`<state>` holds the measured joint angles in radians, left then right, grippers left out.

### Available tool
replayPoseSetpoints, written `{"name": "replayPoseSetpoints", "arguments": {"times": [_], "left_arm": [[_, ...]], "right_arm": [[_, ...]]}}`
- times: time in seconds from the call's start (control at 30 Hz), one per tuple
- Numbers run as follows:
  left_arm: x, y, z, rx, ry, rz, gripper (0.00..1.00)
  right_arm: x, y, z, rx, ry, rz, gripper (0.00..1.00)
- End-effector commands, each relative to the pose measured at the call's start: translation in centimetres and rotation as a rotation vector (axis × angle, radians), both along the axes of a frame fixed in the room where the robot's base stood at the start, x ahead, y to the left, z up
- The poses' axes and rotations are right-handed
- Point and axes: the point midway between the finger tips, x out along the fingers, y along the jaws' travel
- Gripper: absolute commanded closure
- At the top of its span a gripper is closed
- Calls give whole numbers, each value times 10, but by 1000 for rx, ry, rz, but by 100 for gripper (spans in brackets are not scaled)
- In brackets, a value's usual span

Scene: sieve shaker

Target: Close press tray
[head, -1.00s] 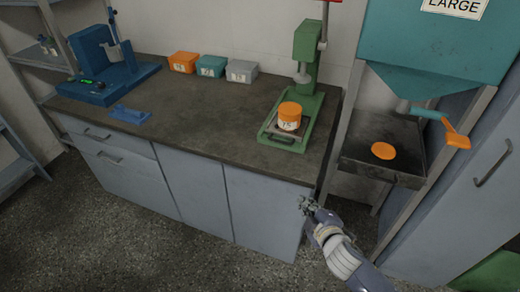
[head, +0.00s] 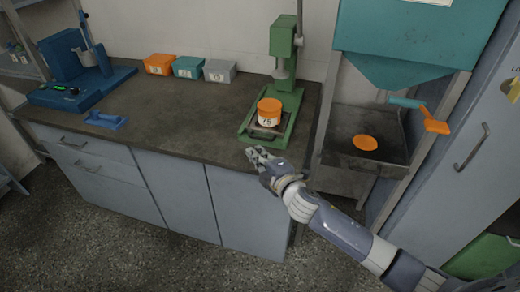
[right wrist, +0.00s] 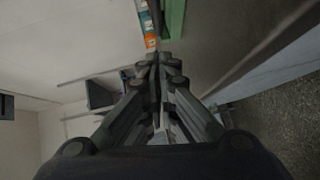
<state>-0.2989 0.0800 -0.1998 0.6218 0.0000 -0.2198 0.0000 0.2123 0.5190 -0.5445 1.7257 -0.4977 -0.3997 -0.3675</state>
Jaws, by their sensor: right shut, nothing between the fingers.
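The green press (head: 284,85) stands at the right end of the workbench. Its tray (head: 264,131) sticks out at the front of the base, with an orange and white container (head: 269,111) standing on it. My right gripper (head: 251,152) is shut and empty, just in front of the tray near the bench's front edge. Whether it touches the tray cannot be told. In the right wrist view the closed fingers (right wrist: 158,62) point towards the bench, and a green part of the press (right wrist: 174,18) shows beyond them. My left gripper is out of view.
A blue device (head: 75,70) and a small blue piece (head: 106,120) are on the bench at left. Orange, teal and grey boxes (head: 188,67) line the wall. At right, a dark tray (head: 345,125) with an orange disc (head: 365,142) sits under a teal hopper (head: 410,50).

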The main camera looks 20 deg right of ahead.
Motion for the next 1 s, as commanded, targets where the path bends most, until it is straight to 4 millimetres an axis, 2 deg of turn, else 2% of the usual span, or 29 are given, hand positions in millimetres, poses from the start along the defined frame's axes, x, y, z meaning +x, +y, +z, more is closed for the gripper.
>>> {"name": "replayPoseSetpoints", "arguments": {"times": [0.03,0.1,0.23,0.4,0.77,1.0], "left_arm": [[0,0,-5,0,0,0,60],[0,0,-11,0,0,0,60],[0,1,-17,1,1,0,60],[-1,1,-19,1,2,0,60],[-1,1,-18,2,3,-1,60],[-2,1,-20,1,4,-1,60]], "right_arm": [[9,2,-2,0,-2,0,100],[18,-7,-6,-5,-2,-2,100],[30,-15,-9,-3,0,0,100],[37,-20,-10,0,2,0,100],[39,-22,-9,-1,2,-1,100],[64,-39,-9,-3,0,-2,100]]}}
